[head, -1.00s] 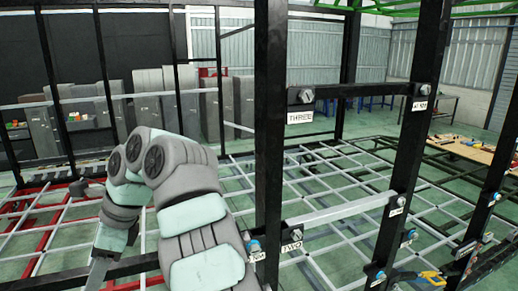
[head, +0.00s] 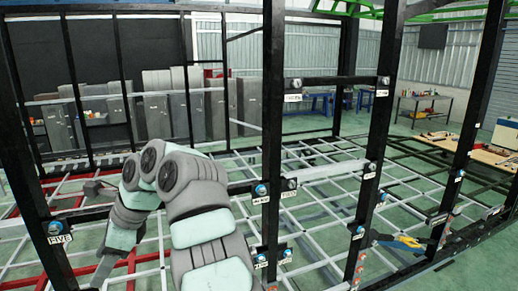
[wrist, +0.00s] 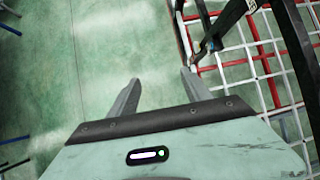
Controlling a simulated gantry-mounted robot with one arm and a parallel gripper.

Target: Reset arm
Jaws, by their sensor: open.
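My arm (head: 180,205), grey and pale green, is folded in front of the black frame in the head view. Its wrist end reaches down at the lower left, where the jaws cannot be made out. In the wrist view my gripper (wrist: 160,77) has its two grey fingers spread apart, with nothing between them. Green floor lies below and beyond the fingers. The chassis grid (wrist: 262,58) with white and red bars is to their right.
Black uprights (head: 273,120) with blue-headed bolts and labels stand close around my arm. A label reading FIVE (head: 60,239) is at the left. A yellow tool (head: 398,240) sits at the right. A wooden table (head: 480,155) stands beyond. Open floor (wrist: 60,80) lies left in the wrist view.

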